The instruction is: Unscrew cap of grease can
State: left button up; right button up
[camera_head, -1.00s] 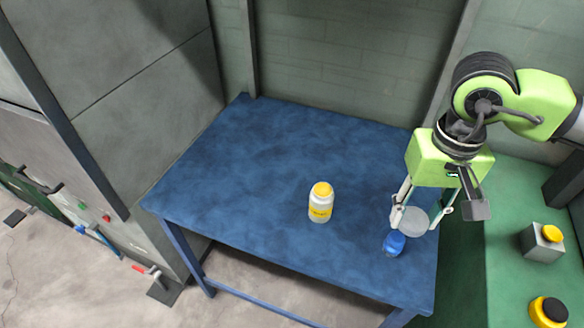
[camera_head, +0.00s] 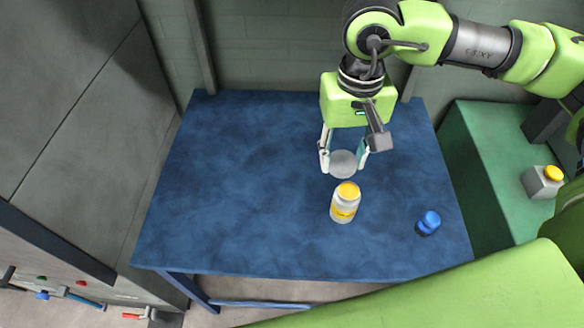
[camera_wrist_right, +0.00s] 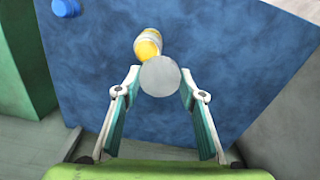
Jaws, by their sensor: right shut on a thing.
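My right gripper (camera_head: 343,162) is shut on a grey round disc (camera_head: 342,170), just behind the can in the head view. In the right wrist view the disc (camera_wrist_right: 160,77) sits between the fingertips and overlaps the lower end of the can. I cannot tell whether the disc touches the can. My left gripper is not in view.
The table's left half is clear. A green surface (camera_head: 490,150) at the right bears a grey box with a yellow button (camera_head: 543,181). My own green arm fills the lower right.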

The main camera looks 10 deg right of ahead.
aim_at(338, 167)
jog(key=shift+w+a+f+m, duration=0.1)
jog(key=shift+a+f+m, duration=0.15)
jog(key=shift+a+m, duration=0.1)
jog(key=shift+s+d+f+m, duration=0.3)
jog(key=shift+s+f+m, duration=0.3)
jog(key=shift+m, duration=0.35)
jog(key=f+m, duration=0.1)
jog(key=a+f+m, duration=0.1)
jog(key=m, duration=0.1)
jog(key=shift+s+a+f+m, duration=0.1)
jog(key=shift+f+m, duration=0.25)
jog(key=shift+m, duration=0.45)
jog(key=w+f+m+p, duration=0.1)
jog(key=w+f, duration=0.2)
jog(key=w, duration=0.1)
jog(key=w+a+f+m+p, duration=0.1)
jog(key=w+f, duration=0.3)
jog(key=w+f+m+p, duration=0.1)
jog(key=w+f, duration=0.2)
jog(key=w, duration=0.1)
jog(key=shift+w+a+f+m+p, duration=0.15)
jog(key=shift+w+f+m+p, duration=0.15)
jog(key=shift+w+p, duration=0.1)
jog(key=shift+w+f, duration=0.3)
jog(key=shift+f, duration=0.05)
notch_tip(338, 167, down, 3)
jog(key=shift+f+p, duration=0.1)
jog(key=shift+p, duration=0.3)
